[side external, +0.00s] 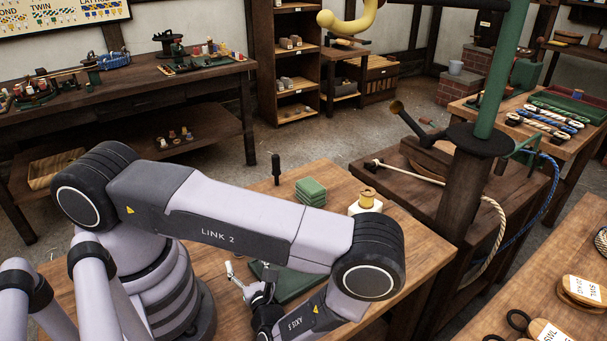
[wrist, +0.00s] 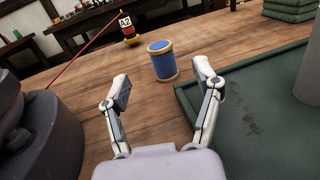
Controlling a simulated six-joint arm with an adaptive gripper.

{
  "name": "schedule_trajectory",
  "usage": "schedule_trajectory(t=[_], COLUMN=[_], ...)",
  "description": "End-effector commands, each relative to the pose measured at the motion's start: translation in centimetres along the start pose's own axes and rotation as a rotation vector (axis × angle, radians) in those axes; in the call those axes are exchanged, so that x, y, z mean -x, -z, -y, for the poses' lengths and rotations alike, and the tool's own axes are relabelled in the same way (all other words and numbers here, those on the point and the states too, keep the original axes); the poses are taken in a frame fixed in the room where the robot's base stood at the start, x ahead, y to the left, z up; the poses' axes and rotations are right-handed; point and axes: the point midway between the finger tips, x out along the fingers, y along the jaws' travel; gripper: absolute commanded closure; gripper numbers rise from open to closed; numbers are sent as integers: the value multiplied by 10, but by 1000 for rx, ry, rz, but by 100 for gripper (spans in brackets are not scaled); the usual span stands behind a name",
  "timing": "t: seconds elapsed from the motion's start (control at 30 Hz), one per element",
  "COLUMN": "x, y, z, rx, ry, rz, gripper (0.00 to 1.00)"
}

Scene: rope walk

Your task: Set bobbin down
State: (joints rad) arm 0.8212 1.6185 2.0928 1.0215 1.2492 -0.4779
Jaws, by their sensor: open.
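A blue bobbin (wrist: 162,62) with tan rims stands on the wooden table just beyond my fingertips, roughly centred between them. My gripper (wrist: 163,83) is open, with a finger to either side of the gap and no visible contact with the bobbin. In the side external view my gripper (side external: 255,282) is low over the table, partly behind my arm, and the blue bobbin is hidden there. A dark green tray (wrist: 240,105) lies right of the bobbin in the wrist view; part of it also shows in the side external view (side external: 298,284).
A red bobbin labelled A2 (wrist: 128,30) stands farther back, with a red strand running left from it. A stack of green pads (side external: 310,191) and a yellow bobbin on a white block (side external: 366,199) stand on the table. Bare wood (wrist: 95,70) lies left of the blue bobbin.

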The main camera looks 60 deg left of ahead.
Motion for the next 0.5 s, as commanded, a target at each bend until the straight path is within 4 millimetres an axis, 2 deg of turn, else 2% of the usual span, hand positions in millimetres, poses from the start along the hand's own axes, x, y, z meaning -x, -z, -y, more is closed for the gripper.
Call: schedule_trajectory(t=[0.17, 0.5], x=[-12, -59], y=[0, -1], z=[0, -1], rx=[-1, -1], ry=[-2, -3], rz=[0, 0], gripper=[35, 35])
